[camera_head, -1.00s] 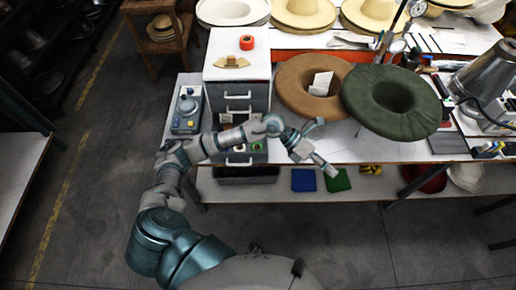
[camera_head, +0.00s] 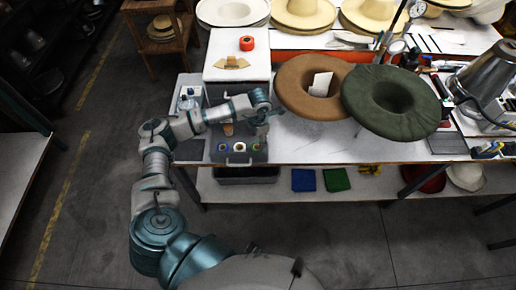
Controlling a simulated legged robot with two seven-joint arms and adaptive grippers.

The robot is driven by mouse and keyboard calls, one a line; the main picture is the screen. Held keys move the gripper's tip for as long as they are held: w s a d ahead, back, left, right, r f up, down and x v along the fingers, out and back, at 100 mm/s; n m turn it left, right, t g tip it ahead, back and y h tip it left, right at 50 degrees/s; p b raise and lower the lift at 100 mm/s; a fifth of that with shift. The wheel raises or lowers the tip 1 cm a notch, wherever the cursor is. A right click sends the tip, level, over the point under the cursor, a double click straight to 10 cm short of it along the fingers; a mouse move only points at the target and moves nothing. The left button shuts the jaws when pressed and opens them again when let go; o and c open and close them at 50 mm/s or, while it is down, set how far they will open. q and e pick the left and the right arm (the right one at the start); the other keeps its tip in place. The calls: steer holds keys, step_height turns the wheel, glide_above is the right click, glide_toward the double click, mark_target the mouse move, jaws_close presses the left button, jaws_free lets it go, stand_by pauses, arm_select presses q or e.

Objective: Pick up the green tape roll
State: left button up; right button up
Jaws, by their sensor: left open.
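Several small tape rolls lie in the open bottom drawer (camera_head: 240,160) of the grey drawer unit, under the white top. The right one in the row looks like the green tape roll (camera_head: 256,147), though it is small and its colour is hard to tell. My left gripper (camera_head: 262,117) is above and behind that row, near the drawer unit's right front side, pointing down. It is open and apart from the rolls, with nothing visible in it. My arm hides part of the unit's front. My right gripper is out of view.
A brown ring-shaped form (camera_head: 296,92) and a green one (camera_head: 391,103) stand on the table to the right. Blue (camera_head: 303,180) and green (camera_head: 336,180) blocks lie on the lower shelf.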

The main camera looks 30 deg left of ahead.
mark_target(257, 147)
arm_select(q)
steer(key=shift+f, duration=0.55)
steer(key=shift+a+f, duration=0.15)
steer(key=shift+f, duration=0.1)
steer(key=f, duration=0.4)
steer(key=shift+w+a+f+p, duration=0.15)
steer(key=shift+a+f+p, duration=0.15)
steer(key=shift+a+f, duration=0.05)
steer(key=shift+d+f, duration=0.25)
steer(key=shift+f, duration=0.05)
steer(key=shift+c, duration=0.4)
steer(key=c, duration=0.4)
steer(key=shift+a, duration=0.1)
steer(key=shift+c, duration=0.7)
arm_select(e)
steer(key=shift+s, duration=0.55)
